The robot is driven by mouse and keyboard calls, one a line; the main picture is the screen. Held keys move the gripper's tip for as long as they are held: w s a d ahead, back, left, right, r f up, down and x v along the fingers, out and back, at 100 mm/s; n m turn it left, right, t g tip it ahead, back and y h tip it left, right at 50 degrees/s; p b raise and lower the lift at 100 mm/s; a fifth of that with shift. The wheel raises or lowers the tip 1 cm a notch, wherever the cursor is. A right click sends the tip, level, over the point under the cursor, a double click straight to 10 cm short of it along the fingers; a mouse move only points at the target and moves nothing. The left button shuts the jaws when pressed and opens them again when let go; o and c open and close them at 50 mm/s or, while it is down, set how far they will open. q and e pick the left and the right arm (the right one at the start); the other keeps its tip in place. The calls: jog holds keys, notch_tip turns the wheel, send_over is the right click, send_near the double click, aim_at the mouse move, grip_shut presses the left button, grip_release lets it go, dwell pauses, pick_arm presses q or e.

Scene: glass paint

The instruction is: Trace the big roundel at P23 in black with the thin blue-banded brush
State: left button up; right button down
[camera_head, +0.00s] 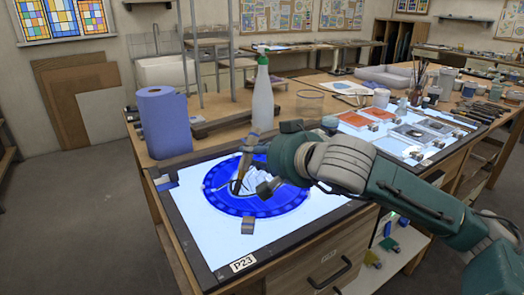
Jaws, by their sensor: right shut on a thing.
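My right gripper (249,168) reaches in from the right over the roundel, shut on a thin brush (241,172). My gripper and arm hide the roundel's right part. My left gripper is not in view.
A blue paper roll (163,122) and a green-topped bottle (262,95) stand behind the panel.

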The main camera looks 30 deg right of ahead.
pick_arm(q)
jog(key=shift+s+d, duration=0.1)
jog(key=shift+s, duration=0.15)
pick_arm(e)
jog(key=shift+w+f, duration=0.1)
jog(key=shift+w+a, duration=0.1)
jog(key=shift+w, duration=1.15)
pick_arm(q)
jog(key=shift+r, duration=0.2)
pick_arm(e)
jog(key=shift+w, duration=0.1)
jog(key=shift+w, duration=0.1)
jog(key=shift+w+d, duration=0.3)
jog(key=shift+w, duration=0.2)
jog(key=shift+w+d, duration=0.25)
jog(key=shift+w, duration=0.25)
jog(key=shift+w+d+b, duration=0.2)
jog(key=shift+d+b, duration=0.15)
jog(key=shift+d, duration=0.75)
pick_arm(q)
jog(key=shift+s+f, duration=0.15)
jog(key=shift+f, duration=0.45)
pick_arm(e)
jog(key=shift+d, duration=0.2)
